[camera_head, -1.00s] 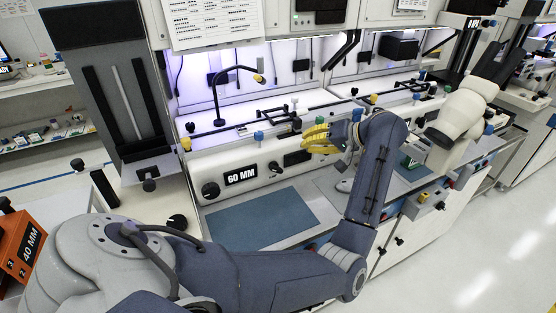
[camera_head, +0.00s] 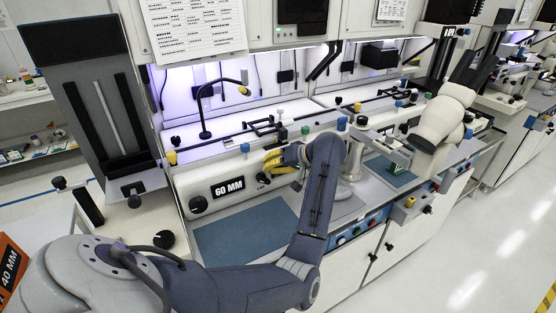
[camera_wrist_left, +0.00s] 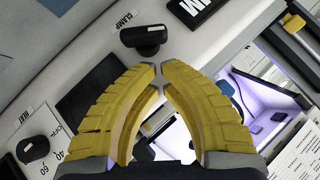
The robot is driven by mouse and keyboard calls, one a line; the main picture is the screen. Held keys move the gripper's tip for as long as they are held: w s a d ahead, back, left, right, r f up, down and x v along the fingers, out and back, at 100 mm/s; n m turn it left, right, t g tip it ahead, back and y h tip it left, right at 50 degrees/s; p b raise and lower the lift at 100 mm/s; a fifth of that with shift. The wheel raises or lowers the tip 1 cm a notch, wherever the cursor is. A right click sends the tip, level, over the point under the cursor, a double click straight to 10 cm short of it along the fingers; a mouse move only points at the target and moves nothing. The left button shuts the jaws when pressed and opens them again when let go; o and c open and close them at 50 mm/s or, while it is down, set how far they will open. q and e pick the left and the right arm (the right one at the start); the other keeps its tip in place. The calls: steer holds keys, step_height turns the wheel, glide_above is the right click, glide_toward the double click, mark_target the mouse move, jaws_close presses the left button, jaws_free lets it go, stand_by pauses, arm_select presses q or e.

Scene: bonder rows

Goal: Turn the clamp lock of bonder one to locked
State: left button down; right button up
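The clamp lock is a black knob (camera_wrist_left: 143,38) beside a CLAMP label (camera_wrist_left: 124,21) on the pale front panel. In the head view, the knob (camera_head: 263,178) sits right of the 60 MM plate (camera_head: 228,187). My left gripper (camera_wrist_left: 158,72) has yellow fingers whose tips meet just short of the knob, with nothing between them. In the head view, the left gripper (camera_head: 268,164) is close beside the knob, and I cannot tell if they touch. The knob's exact setting is unclear. My right gripper is not seen.
A dark panel (camera_wrist_left: 88,92) and a HEAT dial (camera_wrist_left: 33,149) lie near the clamp knob. Another black knob (camera_head: 199,204) is left of the plate. A blue mat (camera_head: 240,229) covers the bench below. A thin rail with a blue block (camera_head: 245,147) runs above.

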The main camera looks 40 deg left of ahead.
mark_target(256, 176)
arm_select(q)
steer(key=shift+s+a+f, duration=0.25)
steer(key=shift+s+f, duration=0.35)
steer(key=shift+f, duration=0.15)
steer(key=shift+s+a+f, duration=0.2)
steer(key=shift+s+f, duration=0.3)
steer(key=shift+s, duration=0.2)
stand_by(0.6)
steer(key=shift+s+a, duration=0.15)
steer(key=shift+s, duration=0.1)
stand_by(0.4)
steer(key=shift+s+a+n+t+h, duration=0.1)
steer(key=shift+n+t+h, duration=0.2)
steer(key=shift+t, duration=0.2)
steer(key=shift+s, duration=0.1)
steer(key=shift+s+a, duration=0.15)
steer(key=shift+s, duration=0.1)
steer(key=shift+w, duration=0.2)
stand_by(0.5)
